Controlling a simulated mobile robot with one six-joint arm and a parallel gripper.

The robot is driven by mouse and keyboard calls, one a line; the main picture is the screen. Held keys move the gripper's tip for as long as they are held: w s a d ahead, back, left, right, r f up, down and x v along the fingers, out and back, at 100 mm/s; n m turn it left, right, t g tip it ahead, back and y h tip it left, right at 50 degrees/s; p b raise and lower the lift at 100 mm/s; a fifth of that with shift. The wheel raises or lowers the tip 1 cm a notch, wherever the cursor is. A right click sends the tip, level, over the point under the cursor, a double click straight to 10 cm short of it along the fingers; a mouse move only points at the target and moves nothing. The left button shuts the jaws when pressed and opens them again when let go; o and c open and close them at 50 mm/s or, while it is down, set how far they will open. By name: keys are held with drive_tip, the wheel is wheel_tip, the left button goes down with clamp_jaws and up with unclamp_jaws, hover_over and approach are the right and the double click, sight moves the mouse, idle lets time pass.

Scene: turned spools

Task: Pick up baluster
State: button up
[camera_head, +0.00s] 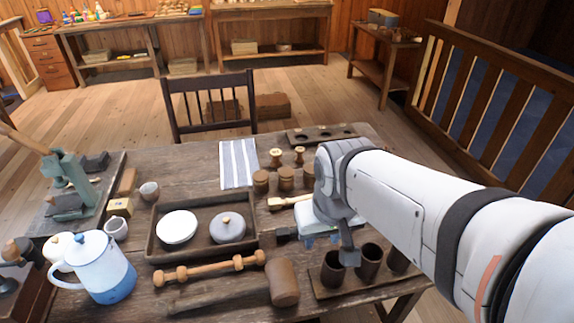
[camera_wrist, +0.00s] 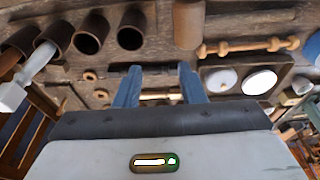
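The baluster (camera_head: 210,268), a light-brown turned spindle with rounded beads, lies across the near part of the table, in front of the dark tray. It also shows at the upper right of the wrist view (camera_wrist: 240,47). My gripper (camera_wrist: 157,72) points down over the table with its two blue fingers spread apart. No held object shows between them; a pale wooden piece (camera_head: 288,202) lies on the table below. The gripper is to the right of the baluster in the head view and clear of it. My arm partly hides the gripper there.
A dark tray (camera_head: 153,252) holds a white plate and a lidded grey pot. A brown cylinder (camera_head: 282,282) stands just right of the baluster. A rack of dark cups (camera_head: 333,268) is at the near right. A blue-and-white pitcher (camera_head: 105,270) is at the near left.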

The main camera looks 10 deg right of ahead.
drive_tip(key=shift+o, duration=0.3)
drive_tip(key=shift+o, duration=0.7)
drive_tip(key=shift+w, duration=0.15)
drive_tip(key=shift+o, duration=0.6)
drive_tip(key=w+d+f+m+g+y+b, duration=0.1)
drive_tip(key=w+d+f+m+b, duration=0.1)
drive_tip(key=w+f+m, duration=0.3)
drive_tip(key=w+m, duration=0.3)
drive_tip(key=w, duration=0.2)
drive_tip(key=shift+f+g+y, duration=0.15)
drive_tip(key=shift+g+y, duration=0.25)
drive_tip(key=w+d+f+m+y, duration=0.1)
drive_tip(key=w+f+m, duration=0.2)
drive_tip(key=w+d+f+m+b, duration=0.1)
drive_tip(key=w+d+f+m, duration=0.1)
drive_tip(key=w+f+m, duration=0.1)
drive_tip(key=w+d+f+m+y+b, duration=0.1)
drive_tip(key=w+f+m, duration=0.3)
drive_tip(key=w+f, duration=0.1)
drive_tip(key=shift+d+g+y, duration=0.25)
drive_tip(key=shift+g+y, duration=0.05)
drive_tip(key=shift+w+f, duration=0.15)
drive_tip(key=shift+f, duration=0.2)
drive_tip(key=x, duration=0.7)
drive_tip(key=shift+s+f+b, duration=0.3)
drive_tip(key=shift+f+b, duration=0.05)
drive_tip(key=shift+b, duration=0.05)
drive_tip(key=shift+c, duration=0.3)
clamp_jaws()
